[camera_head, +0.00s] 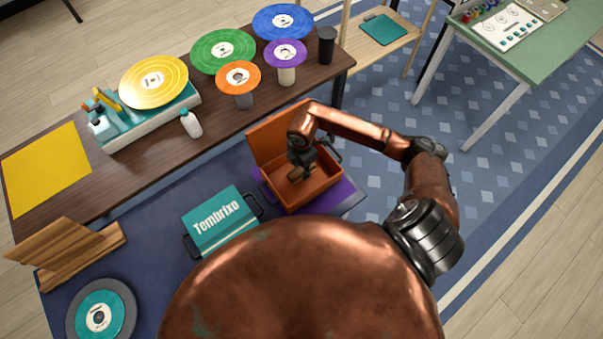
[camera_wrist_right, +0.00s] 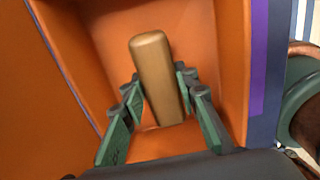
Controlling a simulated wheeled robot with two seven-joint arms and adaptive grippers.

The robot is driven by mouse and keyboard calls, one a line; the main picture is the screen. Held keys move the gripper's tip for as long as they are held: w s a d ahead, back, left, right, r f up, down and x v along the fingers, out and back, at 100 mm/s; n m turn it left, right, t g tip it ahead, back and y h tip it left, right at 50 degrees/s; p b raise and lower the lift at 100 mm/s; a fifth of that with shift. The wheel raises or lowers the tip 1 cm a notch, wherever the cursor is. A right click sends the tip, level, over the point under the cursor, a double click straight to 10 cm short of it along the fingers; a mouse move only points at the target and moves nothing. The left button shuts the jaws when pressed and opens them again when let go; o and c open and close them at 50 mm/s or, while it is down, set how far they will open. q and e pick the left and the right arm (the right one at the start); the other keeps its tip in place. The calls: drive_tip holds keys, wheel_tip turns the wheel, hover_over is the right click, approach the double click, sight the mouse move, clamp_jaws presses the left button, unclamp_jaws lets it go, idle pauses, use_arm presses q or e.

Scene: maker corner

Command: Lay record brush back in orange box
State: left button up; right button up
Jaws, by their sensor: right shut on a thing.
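The orange box (camera_head: 323,193) stands open with its lid (camera_head: 268,140) tilted up at the back. My right gripper (camera_head: 303,166) reaches down into it from above. In the right wrist view, the green fingers of that gripper (camera_wrist_right: 160,102) are shut on the record brush (camera_wrist_right: 155,65), a tan wooden block with rounded ends. The brush is between the orange walls (camera_wrist_right: 235,70), over the box floor. I cannot tell whether it touches the floor. In the head view the brush (camera_head: 301,172) is partly hidden by the gripper. My left gripper does not show.
A teal box marked Tembrixo (camera_head: 216,213) stands left of the orange box. A dark wooden table (camera_head: 155,163) behind holds coloured records, a turntable (camera_head: 148,122) and a white bottle (camera_head: 191,124). A wooden record stand (camera_head: 80,262) is at the left.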

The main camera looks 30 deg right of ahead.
drive_tip(key=shift+f, duration=1.4)
drive_tip(key=shift+f, duration=0.15)
drive_tip(key=o, duration=1.1)
wheel_tip(320, 180, up, 12)
drive_tip(key=shift+r+p, duration=0.15)
drive_tip(key=shift+p, duration=0.25)
